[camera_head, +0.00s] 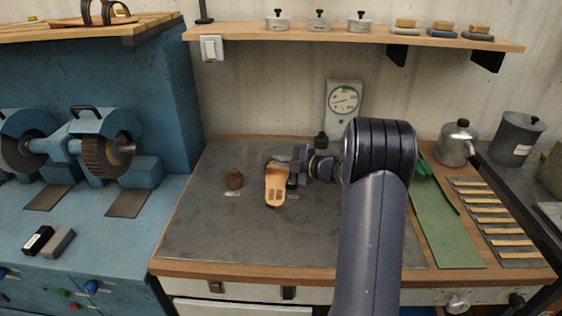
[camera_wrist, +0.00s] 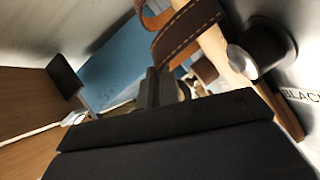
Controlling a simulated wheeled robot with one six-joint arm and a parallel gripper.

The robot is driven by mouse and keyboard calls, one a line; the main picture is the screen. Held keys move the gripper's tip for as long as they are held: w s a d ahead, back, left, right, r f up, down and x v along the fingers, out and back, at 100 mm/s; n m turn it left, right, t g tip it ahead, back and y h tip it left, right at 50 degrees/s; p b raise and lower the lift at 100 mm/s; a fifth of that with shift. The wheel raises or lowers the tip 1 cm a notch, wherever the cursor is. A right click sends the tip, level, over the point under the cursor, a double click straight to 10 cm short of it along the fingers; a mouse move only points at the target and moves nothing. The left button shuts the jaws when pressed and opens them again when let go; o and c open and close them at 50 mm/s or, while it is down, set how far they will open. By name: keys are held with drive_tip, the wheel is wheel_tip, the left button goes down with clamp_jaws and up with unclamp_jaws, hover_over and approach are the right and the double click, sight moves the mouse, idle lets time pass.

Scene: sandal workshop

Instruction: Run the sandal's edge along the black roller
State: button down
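The sandal (camera_head: 276,186), with a tan sole and a brown stitched strap, is held by my gripper (camera_head: 291,163) over the grey worktop, its sole tilted toward the head camera. In the wrist view the strap (camera_wrist: 186,36) is close to my gripper's dark fingers (camera_wrist: 160,86), which look shut on the sandal; the exact grip is partly hidden. The black roller (camera_wrist: 272,46), a dark cylinder with a metal end, is right beside the sole edge (camera_wrist: 218,50). I cannot tell whether they touch. In the head view the black roller (camera_head: 293,183) is mostly hidden behind the sandal.
A label reading "BLACK" (camera_wrist: 302,96) is beside the black roller. A dial gauge (camera_head: 344,98) is on the back wall. Blue grinding machines (camera_head: 100,150) stand at left. The worktop's front (camera_head: 240,240) is clear.

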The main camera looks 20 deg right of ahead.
drive_tip(key=shift+w+d+r, duration=0.1)
drive_tip(key=shift+w+d, duration=0.25)
drive_tip(key=shift+w, duration=0.4)
drive_tip(key=shift+w+d+p, duration=0.2)
drive_tip(key=shift+w+p, duration=0.2)
drive_tip(key=shift+w, duration=0.05)
idle(0.7)
drive_tip(key=shift+w+d, duration=0.15)
drive_tip(key=shift+w, duration=0.1)
drive_tip(key=shift+w, duration=0.15)
idle(0.4)
drive_tip(key=shift+w+d+p, duration=0.3)
drive_tip(key=shift+w+p, duration=0.05)
drive_tip(key=shift+w, duration=0.3)
drive_tip(key=shift+w+d, duration=0.1)
drive_tip(key=shift+w, duration=0.05)
drive_tip(key=shift+w+d, duration=0.2)
drive_tip(key=shift+w, duration=0.4)
drive_tip(key=shift+w+d+p, duration=0.1)
drive_tip(key=shift+w+p, duration=0.1)
drive_tip(key=shift+p, duration=0.15)
idle(0.9)
